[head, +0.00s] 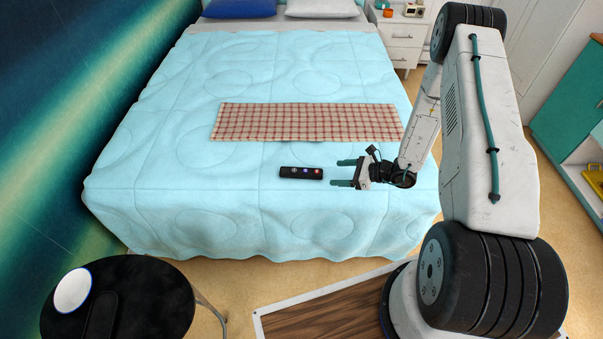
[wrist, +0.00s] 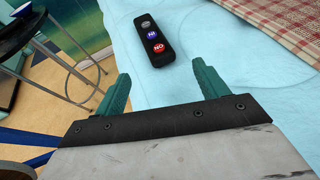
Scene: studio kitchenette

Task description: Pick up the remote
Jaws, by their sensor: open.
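The remote (head: 301,173) is a small black bar with grey, blue and red buttons. It lies on the light blue bedspread (head: 200,190) near the foot of the bed. In the wrist view the remote (wrist: 155,40) is ahead of the fingers, with its red button end nearest. My gripper (head: 343,173) is just right of the remote in the head view, its green fingers pointing toward it. In the wrist view the gripper (wrist: 163,88) is open with nothing between its fingers, and apart from the remote.
A red checkered cloth (head: 305,122) lies on the bed beyond the remote. A round black table (head: 135,300) with a white dish (head: 73,289) stands at the lower left. A white nightstand (head: 403,40) is at the back right. The bedspread around the remote is clear.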

